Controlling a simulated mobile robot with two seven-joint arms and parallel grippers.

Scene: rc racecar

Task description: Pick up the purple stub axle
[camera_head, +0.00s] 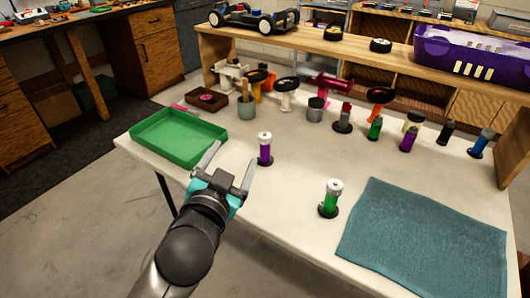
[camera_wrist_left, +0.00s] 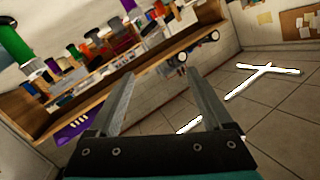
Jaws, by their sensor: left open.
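A purple cylindrical part with a silver-white top (camera_head: 265,146) stands upright on a black base on the white table, near the middle. A second purple part (camera_head: 408,139) stands farther right in the back row; I cannot tell which is the stub axle. My left gripper (camera_head: 232,156) is open and empty, left of the nearer purple part and apart from it. In the left wrist view the open fingers (camera_wrist_left: 160,78) have nothing between them. A purple piece at the top edge there (camera_wrist_left: 129,5) is cut off. My right gripper is not in view.
A green tray (camera_head: 178,140) lies left of the gripper. A green part with a silver top (camera_head: 330,198) stands right front, beside a teal towel (camera_head: 425,235). Several parts on stands line the back, under a wooden shelf (camera_head: 310,43). The front middle tabletop is clear.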

